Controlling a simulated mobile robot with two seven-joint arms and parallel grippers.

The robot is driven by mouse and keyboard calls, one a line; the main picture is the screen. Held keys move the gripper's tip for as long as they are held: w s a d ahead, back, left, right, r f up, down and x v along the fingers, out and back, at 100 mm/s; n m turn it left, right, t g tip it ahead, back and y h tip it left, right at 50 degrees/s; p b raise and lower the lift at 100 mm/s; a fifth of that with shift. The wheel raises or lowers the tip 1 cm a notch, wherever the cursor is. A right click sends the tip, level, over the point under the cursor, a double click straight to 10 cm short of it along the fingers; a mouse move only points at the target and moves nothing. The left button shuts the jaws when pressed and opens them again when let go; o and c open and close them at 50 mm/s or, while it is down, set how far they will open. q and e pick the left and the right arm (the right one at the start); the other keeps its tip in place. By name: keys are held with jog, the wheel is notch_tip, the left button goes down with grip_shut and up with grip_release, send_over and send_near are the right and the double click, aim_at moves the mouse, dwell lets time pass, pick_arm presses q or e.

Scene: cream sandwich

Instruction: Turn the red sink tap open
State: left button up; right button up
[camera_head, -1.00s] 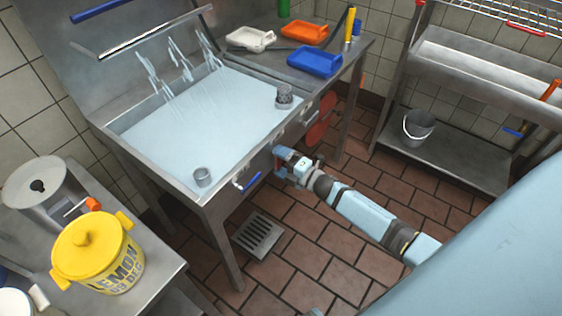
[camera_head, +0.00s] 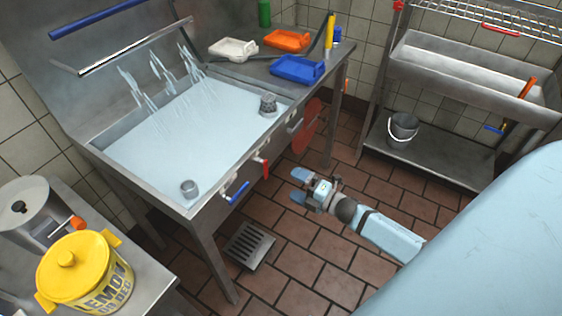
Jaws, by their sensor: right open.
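The steel sink (camera_head: 152,189) holds pale blue water, with streams falling into it at the back. A red tap handle (camera_head: 265,169) sits on its front face and points roughly downward. A blue tap handle (camera_head: 238,192) to its left sticks out at a slant. My right gripper (camera_head: 297,186) is open and empty, to the right of the red handle and apart from it, over the tiled floor. My left gripper is not in view.
A red disc (camera_head: 308,126) is at the sink's right front. A floor drain (camera_head: 249,246) lies below. A yellow lemon pot (camera_head: 88,271) stands on the left counter. A grey bucket (camera_head: 403,128) sits on the right shelf. The floor around my right gripper is clear.

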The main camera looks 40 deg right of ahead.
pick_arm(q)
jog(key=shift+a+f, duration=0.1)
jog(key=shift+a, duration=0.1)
pick_arm(e)
jog(key=shift+v, duration=1.75)
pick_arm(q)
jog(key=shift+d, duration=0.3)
pick_arm(e)
jog(key=shift+s, duration=0.1)
